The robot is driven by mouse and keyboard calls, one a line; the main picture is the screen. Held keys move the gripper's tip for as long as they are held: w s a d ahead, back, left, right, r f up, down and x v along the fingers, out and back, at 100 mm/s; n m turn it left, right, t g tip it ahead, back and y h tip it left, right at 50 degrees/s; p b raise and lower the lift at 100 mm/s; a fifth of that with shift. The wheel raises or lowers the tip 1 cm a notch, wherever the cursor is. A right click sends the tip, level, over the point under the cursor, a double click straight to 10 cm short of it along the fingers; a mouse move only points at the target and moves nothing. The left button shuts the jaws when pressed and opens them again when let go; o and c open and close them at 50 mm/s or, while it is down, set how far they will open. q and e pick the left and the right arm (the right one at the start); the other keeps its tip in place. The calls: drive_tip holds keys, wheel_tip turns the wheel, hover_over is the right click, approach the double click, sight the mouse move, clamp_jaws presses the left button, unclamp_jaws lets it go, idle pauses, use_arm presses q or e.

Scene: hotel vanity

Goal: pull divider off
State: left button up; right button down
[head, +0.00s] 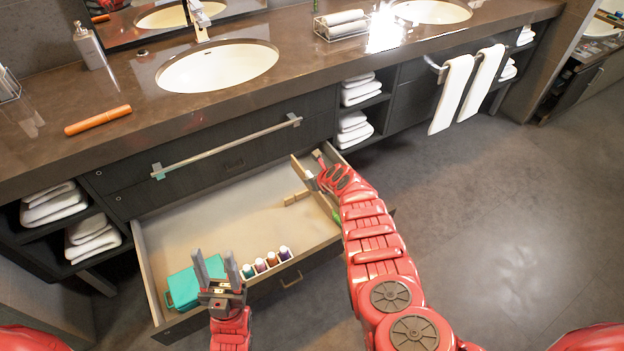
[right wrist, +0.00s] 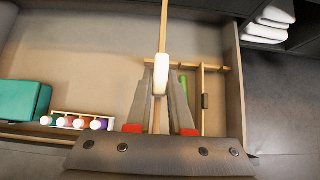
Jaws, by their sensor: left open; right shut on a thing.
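The open drawer (head: 140,262) sits under the counter. A thin wooden divider (head: 299,167) stands along its right part; in the right wrist view the divider (right wrist: 164,22) runs upright through the middle, with a white piece (right wrist: 161,72) on it. My right gripper (head: 316,178) is at the divider; in the right wrist view my right gripper (right wrist: 163,90) is shut on it around the white piece. My left gripper (head: 208,267) is open and empty, above the drawer's front near a teal box (head: 183,287).
Several small bottles (head: 266,262) stand in a rack by the drawer front. A short wooden piece (head: 296,198) and a green item (right wrist: 184,84) lie near the divider. The drawer's middle is clear.

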drive_tip(key=shift+r+p, duration=1.75)
wheel_tip(320, 180, up, 12)
drive_tip(key=p, duration=1.1)
drive_tip(key=shift+f+p, duration=0.2)
drive_tip(key=shift+p, duration=0.2)
